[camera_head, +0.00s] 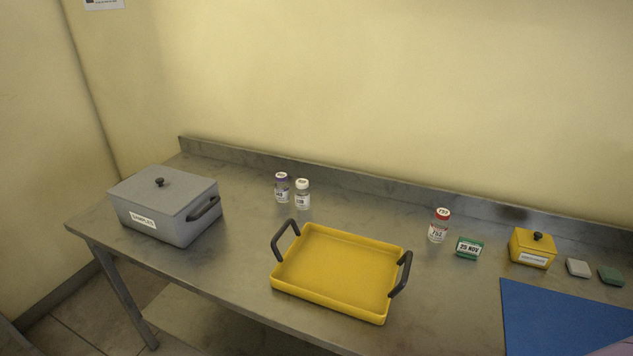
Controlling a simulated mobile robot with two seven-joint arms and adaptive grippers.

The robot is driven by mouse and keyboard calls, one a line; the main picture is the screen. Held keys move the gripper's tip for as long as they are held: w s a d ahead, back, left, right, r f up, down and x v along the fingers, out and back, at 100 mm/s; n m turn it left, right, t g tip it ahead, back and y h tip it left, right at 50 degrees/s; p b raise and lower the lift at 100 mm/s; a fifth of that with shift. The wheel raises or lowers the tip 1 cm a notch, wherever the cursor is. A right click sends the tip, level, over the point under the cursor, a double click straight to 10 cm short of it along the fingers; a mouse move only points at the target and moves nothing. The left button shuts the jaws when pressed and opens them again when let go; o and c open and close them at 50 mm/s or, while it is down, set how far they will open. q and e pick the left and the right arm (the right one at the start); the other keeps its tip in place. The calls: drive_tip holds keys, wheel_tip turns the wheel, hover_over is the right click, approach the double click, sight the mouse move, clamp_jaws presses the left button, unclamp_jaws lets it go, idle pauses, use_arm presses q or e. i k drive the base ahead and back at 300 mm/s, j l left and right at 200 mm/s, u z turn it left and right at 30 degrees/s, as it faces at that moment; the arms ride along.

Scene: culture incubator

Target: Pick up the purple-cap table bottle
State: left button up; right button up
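The purple-cap bottle (282,188) stands upright on the metal table (245,255), toward the back and left of the middle. It is a small clear bottle with a white label. A white-cap bottle (303,195) stands close beside it on the right, slightly nearer to me. Neither of my grippers shows in the head view, so I cannot see whether they are open or shut.
A grey lidded box (175,190) stands on the left. A yellow tray (340,272) with dark handles lies in front of the bottles. A red-cap bottle (439,226), a green date block (469,248), a small yellow box (532,248) and a blue mat (560,318) are rightward.

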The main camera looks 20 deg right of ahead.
sight(282, 186)
drive_tip(key=i+j+z, duration=0.15)
drive_tip(key=z, duration=0.2)
drive_tip(key=i+j+z, duration=0.15)
drive_tip(key=j+z, duration=0.15)
drive_tip(key=i+j+z, duration=0.1)
drive_tip(key=j+z, duration=0.25)
